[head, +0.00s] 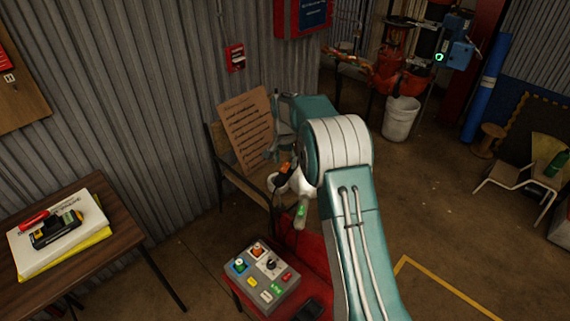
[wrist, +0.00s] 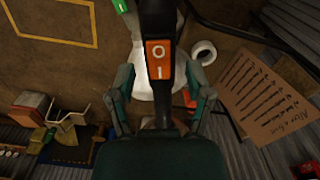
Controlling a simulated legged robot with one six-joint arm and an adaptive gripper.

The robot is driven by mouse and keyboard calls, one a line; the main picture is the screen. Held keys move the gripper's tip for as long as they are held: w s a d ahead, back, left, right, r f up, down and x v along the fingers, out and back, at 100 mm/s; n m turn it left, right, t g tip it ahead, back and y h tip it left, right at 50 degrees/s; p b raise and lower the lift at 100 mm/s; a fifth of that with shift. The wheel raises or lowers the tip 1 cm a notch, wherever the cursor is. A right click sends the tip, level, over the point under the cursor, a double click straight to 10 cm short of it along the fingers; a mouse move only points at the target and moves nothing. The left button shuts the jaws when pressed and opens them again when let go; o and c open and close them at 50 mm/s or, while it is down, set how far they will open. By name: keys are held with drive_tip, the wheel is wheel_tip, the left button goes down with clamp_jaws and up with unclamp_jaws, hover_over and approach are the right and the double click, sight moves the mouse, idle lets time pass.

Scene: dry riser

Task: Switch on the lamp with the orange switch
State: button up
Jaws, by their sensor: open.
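The orange switch (wrist: 158,60), a rocker marked O and I, sits on a black strip between my open fingers as seen in the wrist view. In the head view, the orange switch (head: 286,169) is just below my gripper (head: 277,152), partly hidden by the arm. A white rounded part, perhaps the lamp (wrist: 143,85), shows behind the strip; I cannot tell if it is lit. A green switch (wrist: 122,6) is at the wrist view's top edge and also in the head view (head: 301,211). My gripper (wrist: 163,78) is open and empty; contact with the switch is not clear.
A grey control box (head: 262,290) with several coloured buttons stands on a red surface below the arm. A wooden table (head: 125,235) with papers is at left.

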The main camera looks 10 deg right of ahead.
drive_tip(key=shift+f, duration=0.7)
clamp_jaws()
